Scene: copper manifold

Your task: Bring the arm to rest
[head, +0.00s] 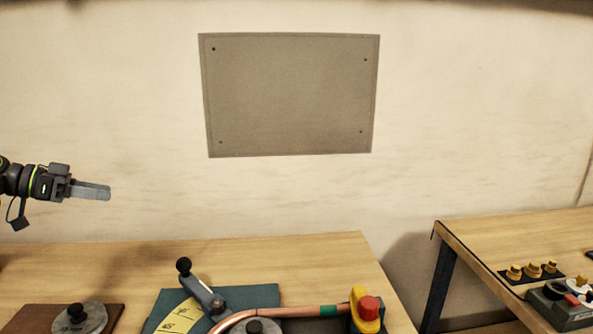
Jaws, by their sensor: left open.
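My left gripper (92,191) comes in from the left edge, raised in front of the wall and above the left part of the workbench. It is seen side-on, its jaws are open, and it holds nothing. It is clear of everything on the bench. My right gripper is not in this view.
A wooden workbench (310,258) carries a bender with a black-knobbed lever (198,288), a copper pipe (300,312), a yellow clamp with a red knob (368,308) and a round grey disc (80,318). A second bench (480,233) stands right, across a gap. A grey panel (290,95) hangs behind.

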